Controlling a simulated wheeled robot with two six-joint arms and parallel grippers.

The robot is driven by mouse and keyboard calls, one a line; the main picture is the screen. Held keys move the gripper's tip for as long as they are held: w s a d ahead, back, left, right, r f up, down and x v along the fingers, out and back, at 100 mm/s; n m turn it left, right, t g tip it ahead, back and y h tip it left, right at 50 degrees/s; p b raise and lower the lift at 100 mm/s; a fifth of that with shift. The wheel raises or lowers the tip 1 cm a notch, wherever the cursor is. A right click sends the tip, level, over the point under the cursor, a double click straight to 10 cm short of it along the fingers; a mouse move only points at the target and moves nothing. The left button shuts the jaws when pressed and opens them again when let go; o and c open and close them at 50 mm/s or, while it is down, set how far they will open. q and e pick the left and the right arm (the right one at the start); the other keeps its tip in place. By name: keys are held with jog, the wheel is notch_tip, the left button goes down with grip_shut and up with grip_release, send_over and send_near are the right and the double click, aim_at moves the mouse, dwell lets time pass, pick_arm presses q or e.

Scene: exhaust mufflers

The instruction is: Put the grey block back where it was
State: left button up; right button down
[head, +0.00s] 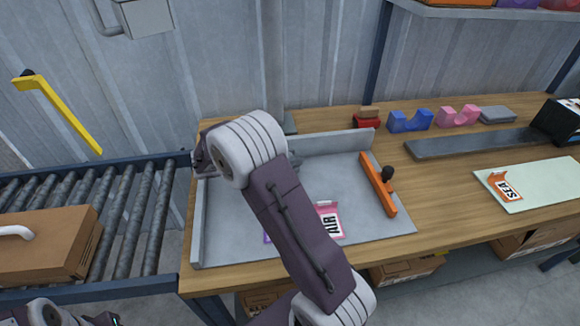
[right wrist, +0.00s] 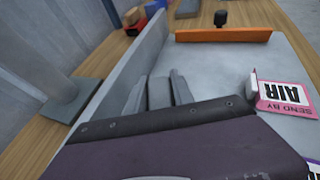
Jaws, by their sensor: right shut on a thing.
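My right arm reaches over the grey tray (head: 350,205), and its gripper (head: 292,161) is mostly hidden behind the wrist in the head view. In the right wrist view the gripper (right wrist: 161,86) is shut on a grey block (right wrist: 160,93), which shows between the two fingers. The block is close to the tray's back wall. I cannot tell whether it touches the tray floor. Another flat grey block (head: 497,114) lies at the back right of the table, beside a pink cradle.
An orange bar with a black knob (head: 378,185) lies across the tray. A pink AIR card (head: 329,220) lies in it. Blue (head: 410,121) and pink (head: 458,117) cradles and a red holder (head: 367,120) stand behind. A roller conveyor (head: 120,225) carries a cardboard box (head: 48,243) at left.

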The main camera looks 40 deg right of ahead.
notch_tip(320, 180, down, 3)
jog(key=shift+f+b, duration=0.15)
jog(key=shift+b, duration=0.25)
jog(key=shift+f, duration=0.1)
jog(key=c, duration=1.1)
grip_release()
